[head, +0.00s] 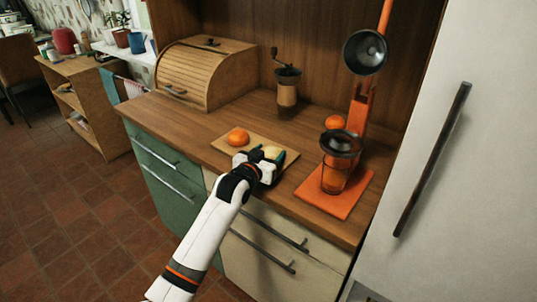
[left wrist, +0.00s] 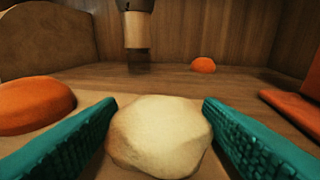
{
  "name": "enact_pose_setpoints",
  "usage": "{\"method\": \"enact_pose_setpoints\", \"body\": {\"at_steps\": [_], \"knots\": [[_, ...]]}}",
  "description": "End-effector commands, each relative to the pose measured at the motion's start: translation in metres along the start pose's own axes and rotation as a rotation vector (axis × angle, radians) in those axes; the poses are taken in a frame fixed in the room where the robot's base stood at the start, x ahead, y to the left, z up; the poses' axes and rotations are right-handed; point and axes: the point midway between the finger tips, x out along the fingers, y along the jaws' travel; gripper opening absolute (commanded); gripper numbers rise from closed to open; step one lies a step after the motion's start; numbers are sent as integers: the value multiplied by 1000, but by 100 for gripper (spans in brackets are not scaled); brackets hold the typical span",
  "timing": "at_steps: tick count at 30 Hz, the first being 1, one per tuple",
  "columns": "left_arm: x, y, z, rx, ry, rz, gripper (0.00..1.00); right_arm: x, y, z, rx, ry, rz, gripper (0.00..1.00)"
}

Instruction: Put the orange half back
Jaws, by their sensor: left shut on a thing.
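My left gripper (head: 268,160) is low over the front right part of the wooden board (head: 222,147). Its teal fingers (left wrist: 160,130) are shut on a pale cream, rounded lump (left wrist: 160,135), which also shows in the head view (head: 273,152). I cannot tell whether this lump is an orange half, or whether it touches the board. An orange dome (head: 238,137) lies on the board to the left of the gripper, and it shows at the left of the left wrist view (left wrist: 35,105). My right gripper is in neither view.
An orange juicer press (head: 340,195) with a glass stands to the right. Another orange (head: 335,122) sits behind it. A coffee grinder (head: 287,90) and a bread box (head: 205,75) stand at the back. The counter (head: 172,112) is clear left of the board.

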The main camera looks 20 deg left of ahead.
Motion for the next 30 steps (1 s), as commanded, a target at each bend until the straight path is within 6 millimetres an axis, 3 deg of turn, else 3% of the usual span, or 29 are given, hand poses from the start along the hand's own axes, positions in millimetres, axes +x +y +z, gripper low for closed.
{"method": "enact_pose_setpoints", "body": {"at_steps": [8, 9, 13, 23, 30], "knots": [[0, 0, -2, 0, 0, 0, 38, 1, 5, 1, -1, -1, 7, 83], [0, 0, -3, 0, 1, 0, 63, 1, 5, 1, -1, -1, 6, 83], [0, 0, -2, 0, 0, 0, 83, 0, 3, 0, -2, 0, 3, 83], [0, 0, 2, 0, -1, 0, 83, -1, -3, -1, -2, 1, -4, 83], [-31, 0, 1, 1, 0, -1, 83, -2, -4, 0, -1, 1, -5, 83]]}}
